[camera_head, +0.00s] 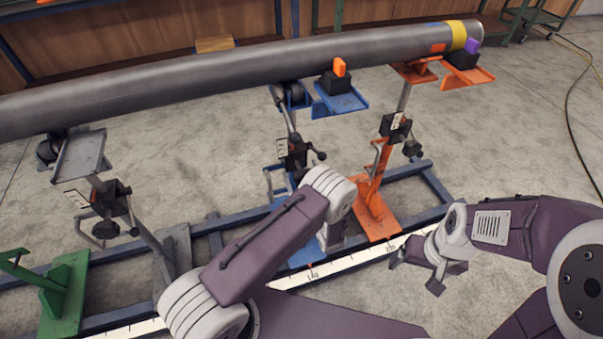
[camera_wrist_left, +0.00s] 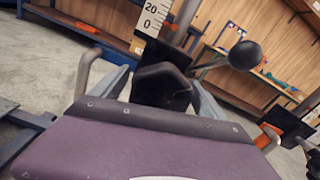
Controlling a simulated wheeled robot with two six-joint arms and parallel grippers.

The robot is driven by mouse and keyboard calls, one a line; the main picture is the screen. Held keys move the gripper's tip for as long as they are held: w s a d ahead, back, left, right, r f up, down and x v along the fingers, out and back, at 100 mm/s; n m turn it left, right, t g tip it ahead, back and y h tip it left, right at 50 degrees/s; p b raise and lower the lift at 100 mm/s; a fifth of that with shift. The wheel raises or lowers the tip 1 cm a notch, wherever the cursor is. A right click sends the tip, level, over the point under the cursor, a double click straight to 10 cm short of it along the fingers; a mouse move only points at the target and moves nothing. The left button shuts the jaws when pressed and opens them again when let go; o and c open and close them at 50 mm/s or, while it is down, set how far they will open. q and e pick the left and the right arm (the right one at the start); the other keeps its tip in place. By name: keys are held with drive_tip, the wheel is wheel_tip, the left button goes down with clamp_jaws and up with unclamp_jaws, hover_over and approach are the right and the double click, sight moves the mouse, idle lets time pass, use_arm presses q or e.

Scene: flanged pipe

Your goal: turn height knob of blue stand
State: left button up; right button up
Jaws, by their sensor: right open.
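The blue stand (camera_head: 295,118) stands under the middle of the long grey pipe (camera_head: 220,75). Its black clamp block (camera_head: 293,152) carries a lever with a ball end. In the head view my left forearm and wrist cover its lower part, and my left fingers are hidden. In the left wrist view a black knob (camera_wrist_left: 160,85) sits between the fingers of my left gripper (camera_wrist_left: 160,78), one finger on each side. I cannot tell whether they press on it. My right gripper (camera_head: 416,272) is open and empty, low at the right of the orange stand.
The orange stand (camera_head: 372,200) is close on the right of the blue one. A grey stand (camera_head: 172,250) and a green stand (camera_head: 65,290) are on the left. Blue rails and a white ruler (camera_head: 345,261) run along the floor. A cable (camera_head: 567,105) lies at far right.

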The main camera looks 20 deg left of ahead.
use_arm(q)
drive_tip(key=c, duration=1.3)
drive_tip(key=shift+n, duration=0.4)
drive_tip(key=n, duration=0.4)
drive_tip(key=shift+n, duration=0.4)
drive_tip(key=n, duration=0.5)
drive_tip(key=shift+d+n, duration=0.1)
drive_tip(key=shift+n, duration=0.2)
drive_tip(key=n+b, duration=0.1)
drive_tip(key=n, duration=0.4)
drive_tip(key=n+b, duration=0.1)
drive_tip(key=n, duration=0.4)
drive_tip(key=shift+r, duration=0.1)
drive_tip(key=shift+n, duration=0.4)
